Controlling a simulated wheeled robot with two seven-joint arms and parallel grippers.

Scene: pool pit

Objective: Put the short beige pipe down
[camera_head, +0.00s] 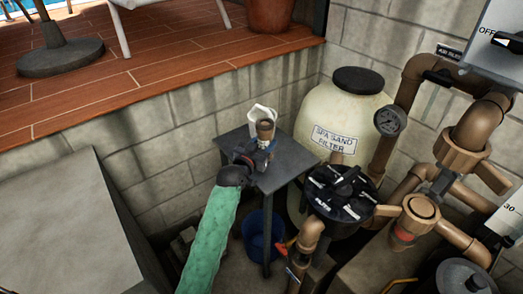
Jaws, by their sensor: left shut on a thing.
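The short beige pipe (265,129) stands roughly upright above the small grey table, with its open end up. My left gripper (262,147) is at its lower part and shut on it. The fingers and wrist hide the pipe's lower end, so I cannot tell whether it touches the table top. The small grey table (285,170) stands against the block wall. My right gripper is not in view.
A white object (262,112) is right behind the pipe. A blue bucket (256,236) stands under the table. The sand filter tank (345,115), black valve head (340,192) and brown pipes (398,95) crowd the right. The table's right part is bare.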

